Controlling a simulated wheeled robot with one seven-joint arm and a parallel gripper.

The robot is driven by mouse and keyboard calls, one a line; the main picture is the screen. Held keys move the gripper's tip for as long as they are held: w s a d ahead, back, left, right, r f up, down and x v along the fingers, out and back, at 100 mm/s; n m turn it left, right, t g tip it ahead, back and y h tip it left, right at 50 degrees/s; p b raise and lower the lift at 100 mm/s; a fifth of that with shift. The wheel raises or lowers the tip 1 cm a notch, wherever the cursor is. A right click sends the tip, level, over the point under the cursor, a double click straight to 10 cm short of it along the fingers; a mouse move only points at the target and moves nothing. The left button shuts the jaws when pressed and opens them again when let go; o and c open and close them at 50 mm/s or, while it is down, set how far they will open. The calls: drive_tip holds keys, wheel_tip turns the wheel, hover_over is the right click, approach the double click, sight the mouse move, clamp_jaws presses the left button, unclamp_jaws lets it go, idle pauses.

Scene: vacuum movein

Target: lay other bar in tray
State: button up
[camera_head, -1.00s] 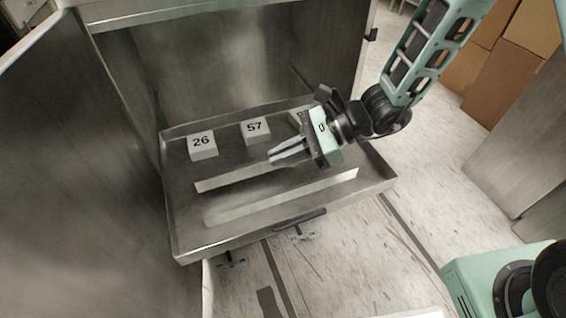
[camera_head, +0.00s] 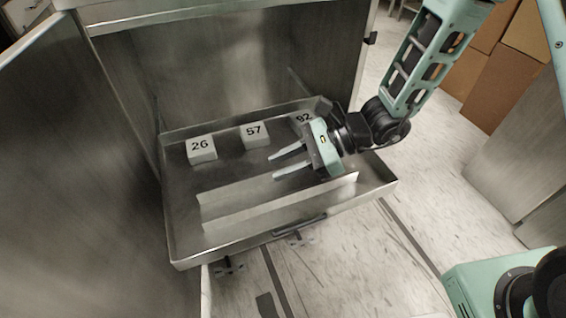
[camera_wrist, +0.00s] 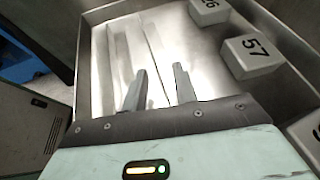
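Two long pale metal bars lie in the shallow metal tray (camera_head: 178,215). In the wrist view, long pale strips run away from me beyond the fingers. The wrist view also shows the gripper (camera_wrist: 160,78) open. My gripper hides part of the bars' right portion.
Numbered blocks stand along the tray's back: block 26 (camera_head: 202,150), block 57 (camera_head: 255,134), and a third block (camera_head: 303,119) partly hidden by my gripper. Cabinet walls enclose the tray's left and back. Cardboard boxes (camera_head: 500,75) stand at the far right.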

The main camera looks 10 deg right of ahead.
drive_tip(key=p+v, duration=0.3)
drive_tip(key=v, duration=0.8)
drive_tip(key=s+r+n+h, duration=0.4)
drive_tip(key=s+n+h, duration=0.2)
drive_tip(key=n, duration=0.6)
drive_tip(key=s+r+n+h, duration=0.5)
drive_tip(key=s+n+h, duration=0.1)
drive_tip(key=s+n, duration=0.5)
drive_tip(key=shift+s+a+n+t, duration=0.25)
drive_tip(key=shift+n+t, duration=0.05)
drive_tip(key=shift+n, duration=0.3)
drive_tip(key=shift+r+p, duration=0.3)
wheel_tip(320, 180, up, 30)
drive_tip(key=p, duration=3)
